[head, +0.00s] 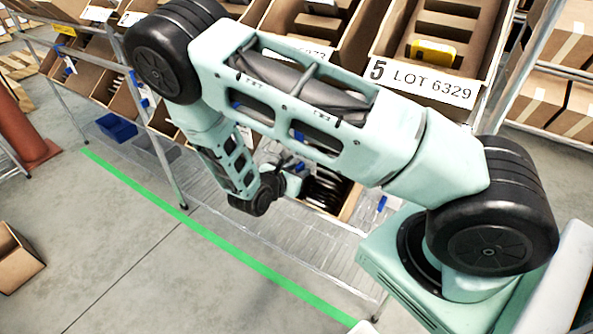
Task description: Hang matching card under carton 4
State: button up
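A carton with the label "5 LOT 6329" (421,82) sits tilted on the upper shelf at the right. The tilted carton (308,22) left of it has a label (303,47) whose left part is behind my arm, so its number does not show. My gripper (291,180) is low in the middle, in front of the lower shelf level, largely hidden by my own arm. Its fingers are too small and covered to tell whether they are open or hold anything. I cannot make out a card in it or tell which card matches.
A yellow object (433,52) lies in carton 5. A lower carton (350,200) holds dark discs. A blue clip (382,203) hangs right of it. A blue bin (117,127) and a grey bin (156,149) are at the left. Floor beyond the green line (215,237) is mostly clear.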

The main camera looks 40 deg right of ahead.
jog(key=shift+a, duration=0.15)
jog(key=b+v, duration=0.2)
jog(key=v, duration=1.5)
jog(key=s+a+r+m+g+y, duration=0.2)
jog(key=s+a+r+m+y, duration=0.2)
jog(key=s, duration=0.5)
jog(key=s+a+r+m+g+y, duration=0.2)
jog(key=s+a+r+m+y, duration=0.3)
jog(key=s+r+m+y, duration=0.4)
jog(key=shift+s+a+r+m+g, duration=0.35)
jog(key=shift+r+m, duration=0.35)
jog(key=shift+r, duration=0.25)
jog(key=shift+d, duration=0.1)
